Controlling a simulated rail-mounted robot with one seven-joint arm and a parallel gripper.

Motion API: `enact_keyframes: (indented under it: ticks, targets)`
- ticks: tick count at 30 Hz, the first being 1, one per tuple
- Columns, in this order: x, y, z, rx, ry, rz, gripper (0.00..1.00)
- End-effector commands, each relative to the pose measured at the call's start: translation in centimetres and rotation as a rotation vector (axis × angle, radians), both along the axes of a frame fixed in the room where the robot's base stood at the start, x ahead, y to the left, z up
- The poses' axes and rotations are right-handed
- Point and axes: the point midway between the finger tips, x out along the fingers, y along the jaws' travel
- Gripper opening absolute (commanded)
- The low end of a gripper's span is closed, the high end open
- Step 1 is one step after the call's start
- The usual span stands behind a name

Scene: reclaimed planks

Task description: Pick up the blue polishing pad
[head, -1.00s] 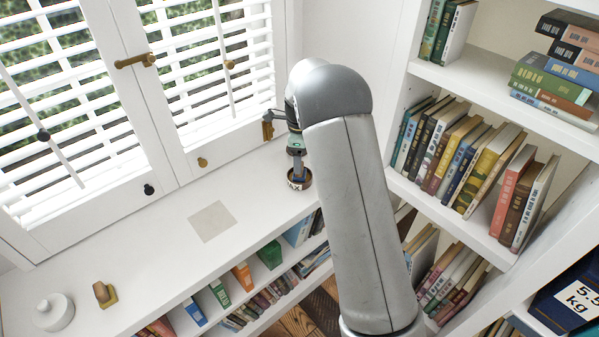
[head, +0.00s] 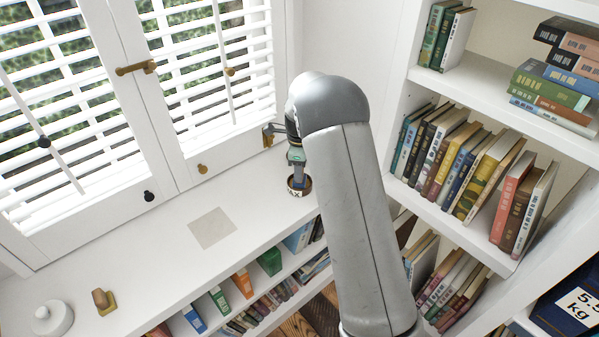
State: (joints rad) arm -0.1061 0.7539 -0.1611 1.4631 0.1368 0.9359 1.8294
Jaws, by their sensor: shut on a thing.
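My gripper (head: 297,170) points down at the right end of the white counter, just over a round brown tin (head: 296,194) with a pale label reading "AX". It is shut on a small bluish thing, which I take for the blue polishing pad (head: 301,173). The fingers and tin rim hide most of the pad. I cannot tell whether it still touches the tin.
The white counter (head: 150,262) holds a flat beige square (head: 212,228), a small wooden-handled object (head: 103,300) and a white round lidded piece (head: 52,318). Shuttered windows stand behind; a bookcase (head: 480,90) stands to the right.

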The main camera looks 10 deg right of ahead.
Motion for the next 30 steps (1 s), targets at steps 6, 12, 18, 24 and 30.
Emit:
enact_keyframes:
  ticks: [6,12,18,24,30]
  targets:
    - [0.1,0.0,2.3,0.0,-0.005,0.0,0.14]
    - [-2.8,0.1,6.4,0.001,-0.006,0.001,0.14]
    - [-7.5,0.1,10.0,0.001,-0.003,0.001,0.14]
    - [-11.6,0.0,11.8,0.001,-0.003,0.002,0.14]
    - [-13.6,0.0,12.7,0.001,-0.001,0.0,0.14]
